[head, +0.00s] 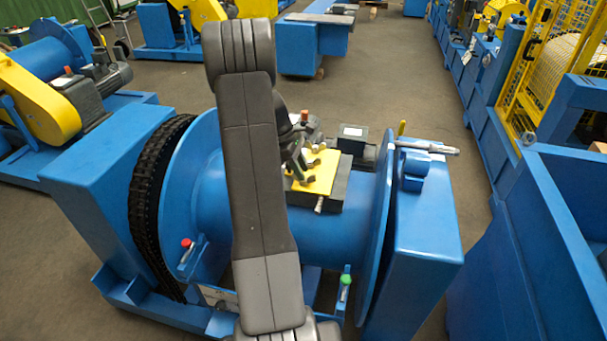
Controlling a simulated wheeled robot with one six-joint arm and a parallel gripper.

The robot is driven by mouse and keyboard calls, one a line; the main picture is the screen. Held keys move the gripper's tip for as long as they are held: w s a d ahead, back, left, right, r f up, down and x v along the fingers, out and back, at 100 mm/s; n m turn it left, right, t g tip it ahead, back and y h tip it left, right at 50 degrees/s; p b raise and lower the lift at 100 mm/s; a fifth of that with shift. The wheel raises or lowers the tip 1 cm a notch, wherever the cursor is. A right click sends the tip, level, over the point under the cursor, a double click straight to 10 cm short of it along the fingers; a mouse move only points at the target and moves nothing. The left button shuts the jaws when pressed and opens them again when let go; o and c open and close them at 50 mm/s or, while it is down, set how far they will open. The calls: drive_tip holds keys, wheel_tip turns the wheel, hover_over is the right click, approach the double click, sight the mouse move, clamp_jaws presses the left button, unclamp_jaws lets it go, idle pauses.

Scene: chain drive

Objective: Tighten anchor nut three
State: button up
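A yellow plate (325,170) sits on a dark block on top of the blue drum (335,222). Several small dark and brownish fittings stand on and around the plate, one at its front edge (319,204). They may be the anchor nuts, but they are too small to tell, and I cannot pick out nut three. My grey arm crosses the middle of the view and hides part of the drum and the plate's left side. My gripper (296,160) shows only partly behind the arm, close to the plate's left edge; its fingers and any contact are unclear.
A black chain (150,200) runs at the drum's left flange. A silver rod-like tool (430,147) lies atop the right housing (425,210). A red-topped pin (187,246) and a green-topped one (345,285) stand low in front.

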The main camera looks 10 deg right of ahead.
drive_tip(key=v, duration=1.1)
drive_tip(key=shift+a, duration=0.1)
drive_tip(key=x, duration=1.3)
drive_tip(key=shift+d+f, duration=0.25)
drive_tip(key=shift+f, duration=0.05)
drive_tip(key=shift+n, duration=0.6)
drive_tip(key=shift+r+m, duration=0.1)
drive_tip(key=shift+m, duration=0.2)
